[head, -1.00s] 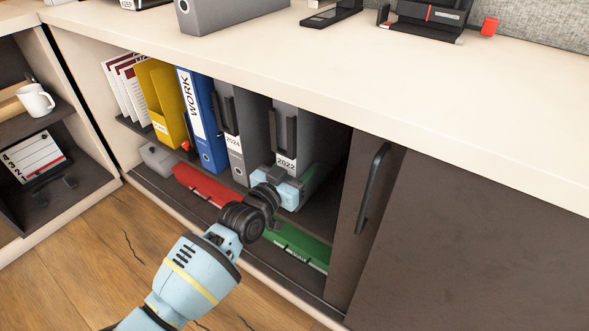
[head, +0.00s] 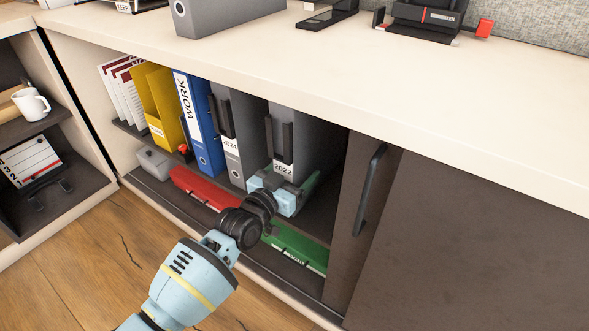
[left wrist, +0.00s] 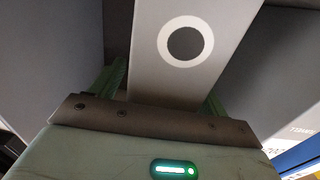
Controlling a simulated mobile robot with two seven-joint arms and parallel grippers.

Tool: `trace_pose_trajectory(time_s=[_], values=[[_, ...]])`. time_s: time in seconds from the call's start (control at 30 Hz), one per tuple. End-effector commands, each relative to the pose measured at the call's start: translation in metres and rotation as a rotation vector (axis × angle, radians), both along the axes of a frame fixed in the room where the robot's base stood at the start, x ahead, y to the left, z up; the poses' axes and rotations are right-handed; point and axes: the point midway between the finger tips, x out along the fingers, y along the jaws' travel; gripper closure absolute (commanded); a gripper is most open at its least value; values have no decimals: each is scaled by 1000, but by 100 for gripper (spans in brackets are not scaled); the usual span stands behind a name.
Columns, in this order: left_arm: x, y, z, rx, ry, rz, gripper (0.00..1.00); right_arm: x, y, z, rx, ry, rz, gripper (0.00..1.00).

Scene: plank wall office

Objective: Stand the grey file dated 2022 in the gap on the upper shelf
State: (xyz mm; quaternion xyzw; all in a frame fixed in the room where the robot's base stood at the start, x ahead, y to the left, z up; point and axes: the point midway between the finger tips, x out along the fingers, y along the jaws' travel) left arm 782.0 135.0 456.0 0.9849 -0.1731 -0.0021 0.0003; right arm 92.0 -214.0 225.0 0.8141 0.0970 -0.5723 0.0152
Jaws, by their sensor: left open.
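The grey file dated 2022 (head: 283,148) stands upright on the upper shelf (head: 318,212), just right of the grey file dated 2024 (head: 229,150). My left gripper (head: 292,184) is open at the lower front of the 2022 file. In the left wrist view, the file's grey spine with its ringed hole (left wrist: 172,75) lies between the two green fingers of the gripper (left wrist: 163,92). I cannot tell whether either finger touches it. The file's lower end is hidden behind the gripper. My right gripper is not in view.
A blue WORK binder (head: 199,125), a yellow file (head: 160,105) and white booklets stand further left. A red item (head: 200,188) and a green item (head: 300,250) lie below in front. A dark door with a handle (head: 370,190) bounds the right side.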

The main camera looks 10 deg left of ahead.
Motion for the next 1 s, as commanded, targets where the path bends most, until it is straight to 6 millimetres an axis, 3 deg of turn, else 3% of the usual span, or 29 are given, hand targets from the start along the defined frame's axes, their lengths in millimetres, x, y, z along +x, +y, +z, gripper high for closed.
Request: trace_pose_trajectory(time_s=[0.5, 1.0], values=[[-63, 24, 5, -1, -7, 1, 24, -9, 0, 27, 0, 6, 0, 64], [-72, 26, 4, -2, -10, 1, 24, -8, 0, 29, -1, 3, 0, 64]])
